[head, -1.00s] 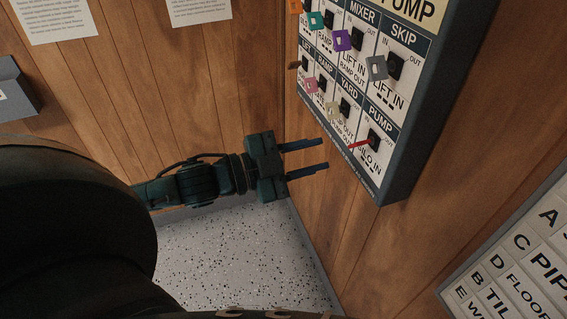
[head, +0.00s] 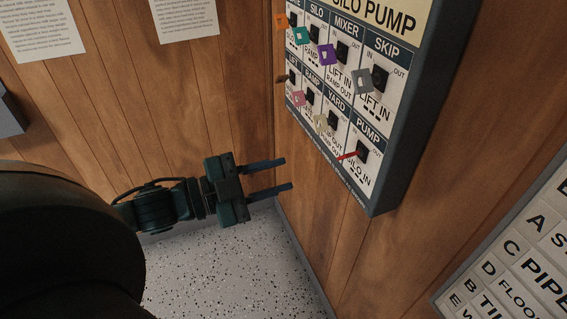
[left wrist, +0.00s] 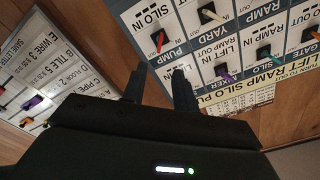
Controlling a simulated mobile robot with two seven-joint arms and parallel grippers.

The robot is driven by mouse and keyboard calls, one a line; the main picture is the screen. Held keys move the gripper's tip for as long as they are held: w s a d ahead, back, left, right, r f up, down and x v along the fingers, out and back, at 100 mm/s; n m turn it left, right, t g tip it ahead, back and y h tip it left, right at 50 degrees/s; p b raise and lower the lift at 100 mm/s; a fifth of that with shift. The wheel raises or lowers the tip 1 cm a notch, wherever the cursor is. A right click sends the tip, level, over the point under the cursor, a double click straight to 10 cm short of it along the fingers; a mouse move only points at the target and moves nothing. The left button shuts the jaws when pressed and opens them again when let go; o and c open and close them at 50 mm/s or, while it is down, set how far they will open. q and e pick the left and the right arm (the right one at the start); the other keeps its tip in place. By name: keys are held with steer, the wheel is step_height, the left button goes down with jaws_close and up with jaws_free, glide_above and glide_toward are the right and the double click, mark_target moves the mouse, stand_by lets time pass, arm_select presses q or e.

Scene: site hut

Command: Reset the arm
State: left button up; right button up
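My left gripper (head: 287,174) is in the middle of the head view, its two fingers apart and empty. It points right toward the switch panel (head: 396,140) on the wooden wall and is clear of it, a little left of and below its lower edge. In the left wrist view the fingers (left wrist: 160,85) stand apart in front of the panel with nothing between them. My right gripper shows in neither view.
A lettered board (head: 520,250) is on the wall at lower right. Paper notices (head: 186,17) hang at upper left. The speckled floor (head: 235,270) below is clear.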

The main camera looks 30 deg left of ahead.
arm_select(q)
step_height(320, 180, down, 14)
steer(key=s+a+n+y+p, duration=0.1)
steer(key=s+n+y, duration=0.1)
steer(key=n+y, duration=0.5)
steer(key=s+d+f+n+g, duration=0.3)
steer(key=s+d+f+n, duration=0.2)
steer(key=d+f, duration=0.4)
steer(key=shift+f+n+g+y+p, duration=0.3)
steer(key=shift+f+n+p, duration=0.1)
steer(key=shift+f, duration=0.4)
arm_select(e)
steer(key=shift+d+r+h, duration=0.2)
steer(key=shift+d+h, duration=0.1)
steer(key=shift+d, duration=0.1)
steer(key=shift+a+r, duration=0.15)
